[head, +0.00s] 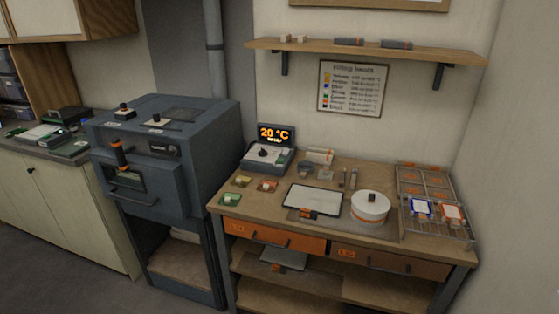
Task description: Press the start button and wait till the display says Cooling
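The display (275,135) is a dark panel that reads "20 °C" in orange, with a smaller line beneath that I cannot read clearly. It stands at the back of a grey control box (254,168) with a pale face and a dark knob, at the left end of the wooden workbench. I cannot clearly make out which part is the start button. The blue-grey kiln (205,150) stands left of the bench, with an orange-and-black handle (118,152) on its front; its door looks shut. Neither of my grippers shows in this view.
The workbench (330,170) holds small coloured packets, a white sheet (312,199), a round white pot (370,207) and a wire rack (438,183) with two framed tiles at right. A shelf (365,52) hangs above. Open floor (60,270) lies at front left.

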